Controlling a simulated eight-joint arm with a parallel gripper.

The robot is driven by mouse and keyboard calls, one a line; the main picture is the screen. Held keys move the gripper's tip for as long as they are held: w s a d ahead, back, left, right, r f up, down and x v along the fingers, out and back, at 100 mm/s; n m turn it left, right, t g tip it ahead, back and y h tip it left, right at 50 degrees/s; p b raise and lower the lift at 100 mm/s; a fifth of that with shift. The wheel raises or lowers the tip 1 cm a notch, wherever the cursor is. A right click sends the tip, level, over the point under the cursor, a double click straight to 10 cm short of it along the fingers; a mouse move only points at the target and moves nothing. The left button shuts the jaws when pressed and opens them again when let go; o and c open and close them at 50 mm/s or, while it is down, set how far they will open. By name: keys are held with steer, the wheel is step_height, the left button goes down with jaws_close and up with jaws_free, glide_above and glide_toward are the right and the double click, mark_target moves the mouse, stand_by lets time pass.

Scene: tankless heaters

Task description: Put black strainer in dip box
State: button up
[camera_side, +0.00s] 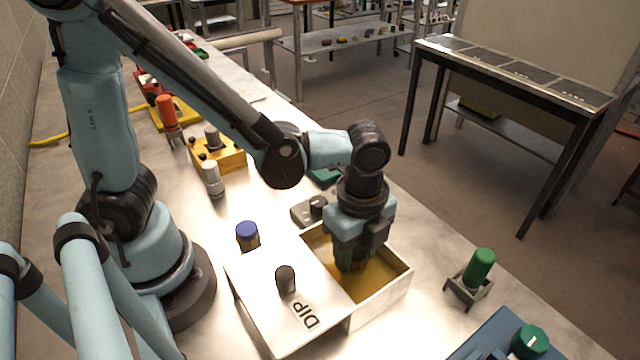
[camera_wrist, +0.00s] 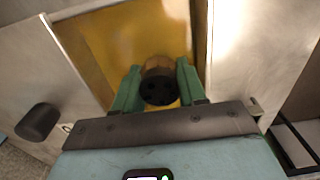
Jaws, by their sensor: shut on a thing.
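The dip box (camera_side: 398,290) is an open pale box with a yellow-amber inside, and it also shows in the wrist view (camera_wrist: 204,40). Its lid (camera_side: 262,300), marked DIP and with a black knob (camera_side: 286,280), lies to the left of the opening. My gripper (camera_side: 356,262) points down into the opening. In the wrist view, its green fingers (camera_wrist: 158,78) are shut on the black strainer (camera_wrist: 158,88), which has a round black end with small holes and a brass-coloured body. The strainer's lower end is hidden, so I cannot tell whether it touches the box floor. In the side view the fingers mostly hide it.
A blue-capped part (camera_side: 247,236) stands left of the lid. A grey block with a knob (camera_side: 310,210) sits behind the box. A green-topped part (camera_side: 480,268) stands in a holder at right. A blue unit (camera_side: 505,340) is at the front right.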

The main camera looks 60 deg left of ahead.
steer(key=shift+f, duration=0.7)
stand_by(0.4)
steer(key=o, duration=1.2)
steer(key=shift+c, duration=0.2)
steer(key=shift+w+r, duration=0.1)
step_height(320, 180, up, 12)
steer(key=shift+f, duration=0.2)
steer(key=w+a+n+t, duration=0.1)
steer(key=a+n+t, duration=0.6)
steer(key=a+n, duration=0.7)
steer(key=n, duration=0.4)
steer(key=shift+w, duration=0.3)
